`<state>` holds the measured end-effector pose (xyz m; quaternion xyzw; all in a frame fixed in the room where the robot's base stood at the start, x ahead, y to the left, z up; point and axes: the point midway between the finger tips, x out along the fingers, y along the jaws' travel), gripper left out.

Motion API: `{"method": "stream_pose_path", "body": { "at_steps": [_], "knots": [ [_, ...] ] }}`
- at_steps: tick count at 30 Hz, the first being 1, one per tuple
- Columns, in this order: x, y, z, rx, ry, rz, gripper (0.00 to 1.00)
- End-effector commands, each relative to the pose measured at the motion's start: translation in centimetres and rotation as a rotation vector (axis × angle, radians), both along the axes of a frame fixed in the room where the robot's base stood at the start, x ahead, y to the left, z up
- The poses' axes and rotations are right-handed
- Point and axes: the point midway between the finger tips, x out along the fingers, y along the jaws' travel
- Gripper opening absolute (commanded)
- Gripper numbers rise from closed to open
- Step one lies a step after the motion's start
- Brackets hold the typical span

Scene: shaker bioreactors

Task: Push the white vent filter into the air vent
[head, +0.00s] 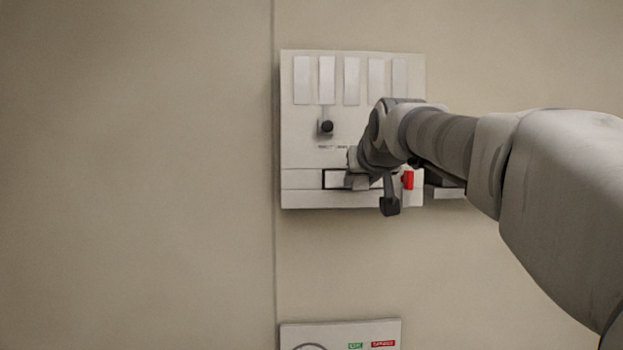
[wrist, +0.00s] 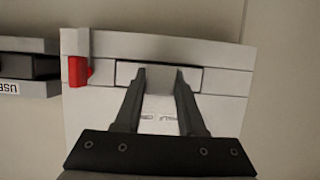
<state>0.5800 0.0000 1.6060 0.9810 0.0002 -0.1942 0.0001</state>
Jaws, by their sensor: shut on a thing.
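The air vent (wrist: 128,74) appears to be the dark-outlined rectangle on the white wall panel, right where the filter is. How deep the filter sits in it cannot be told. In the head view the vent's left part (head: 334,179) shows on the panel's lower band, while my arm and gripper (head: 357,182) cover the rest.
The white panel (head: 300,140) carries several pale strips and a black knob (head: 327,127). A red block (head: 408,180) sits right of the vent in the head view. A dark box labelled USB (wrist: 25,88) juts out beside the panel. A second panel (head: 340,332) is below; the wall at left is bare.

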Motion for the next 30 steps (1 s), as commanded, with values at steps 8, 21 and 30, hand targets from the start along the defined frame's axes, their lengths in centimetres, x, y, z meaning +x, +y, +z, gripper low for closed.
{"method": "stream_pose_path", "body": {
  "at_steps": [8,21,30],
  "knots": [
    [0.0,0.0,0.0,0.0,-0.001,0.0,0.72],
    [-0.9,0.0,0.4,0.0,-0.002,0.0,0.74],
    [-6.9,0.0,2.8,0.0,-0.006,0.0,0.74]
  ]
}}
